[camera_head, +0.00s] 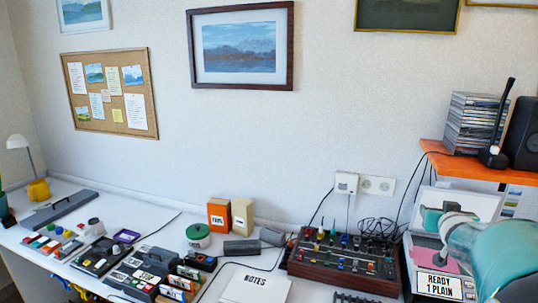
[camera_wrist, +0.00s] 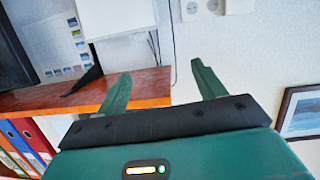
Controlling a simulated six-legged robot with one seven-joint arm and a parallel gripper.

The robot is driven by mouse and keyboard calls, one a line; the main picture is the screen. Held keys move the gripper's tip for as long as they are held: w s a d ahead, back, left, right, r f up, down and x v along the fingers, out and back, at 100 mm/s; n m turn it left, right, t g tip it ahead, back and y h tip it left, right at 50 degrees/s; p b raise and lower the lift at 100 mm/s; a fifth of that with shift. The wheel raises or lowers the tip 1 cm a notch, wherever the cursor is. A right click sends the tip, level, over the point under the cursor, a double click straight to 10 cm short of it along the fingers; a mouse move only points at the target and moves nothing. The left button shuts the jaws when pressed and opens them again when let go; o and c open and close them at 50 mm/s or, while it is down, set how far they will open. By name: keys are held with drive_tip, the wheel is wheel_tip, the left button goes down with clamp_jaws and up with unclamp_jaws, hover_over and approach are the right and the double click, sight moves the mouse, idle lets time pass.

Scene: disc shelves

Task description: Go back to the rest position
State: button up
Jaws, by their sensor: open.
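My gripper (camera_wrist: 163,84) shows in the wrist view with its two green fingers spread apart. Nothing is between the fingers; the pale wall and the end of an orange-brown shelf (camera_wrist: 60,98) lie behind them. In the head view, part of my teal and grey arm fills the lower right corner, in front of the desk's right end. I cannot make out the fingertips clearly in that view.
The desk holds a mixer box (camera_head: 345,262), a notes pad (camera_head: 256,286), a green pot (camera_head: 198,236) and several small devices. The orange shelf (camera_head: 470,164) at right bears a disc stack (camera_head: 475,122) and a dark speaker (camera_head: 523,130). Binders (camera_wrist: 25,140) stand below the shelf.

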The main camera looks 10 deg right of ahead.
drive_tip(key=s+a+n+g+y, duration=0.1)
drive_tip(key=s+a+g+y, duration=0.15)
drive_tip(key=a, duration=1.65)
drive_tip(key=s+a+f+n+g+y, duration=0.2)
drive_tip(key=s+a+f+y, duration=0.1)
drive_tip(key=s+a, duration=0.5)
drive_tip(key=s+a+f+n+g+y, duration=0.2)
drive_tip(key=s+a, duration=0.6)
drive_tip(key=a, duration=0.5)
drive_tip(key=shift+s+a+f+n+y, duration=0.3)
drive_tip(key=shift+f+n+y, duration=0.2)
drive_tip(key=shift+f, duration=0.3)
drive_tip(key=shift+d, duration=0.1)
